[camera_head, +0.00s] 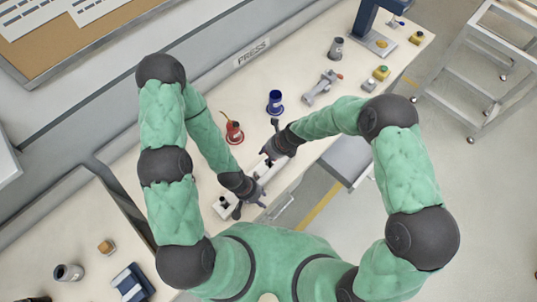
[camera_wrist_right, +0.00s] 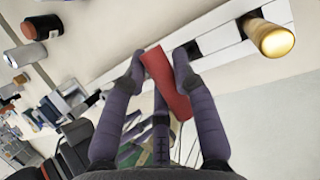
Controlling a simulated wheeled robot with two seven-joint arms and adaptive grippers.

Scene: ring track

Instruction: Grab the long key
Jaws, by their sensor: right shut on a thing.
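My right gripper (camera_wrist_right: 158,72) is shut on a red bar (camera_wrist_right: 166,82), which stands tilted between its fingertips in the right wrist view. I cannot tell whether this bar is the long key or part of it. In the head view, my right gripper (camera_head: 271,142) is by the far end of a white slotted rail (camera_head: 226,206) along the bench's near edge. The rail also shows in the right wrist view (camera_wrist_right: 138,62), with a gold cylinder (camera_wrist_right: 270,38) at its right end. My left gripper (camera_head: 248,207) looks open over the rail's nearer part, with no held object visible.
A grey tool with an orange tip (camera_head: 321,88) and a blue press (camera_head: 367,25) are farther right.

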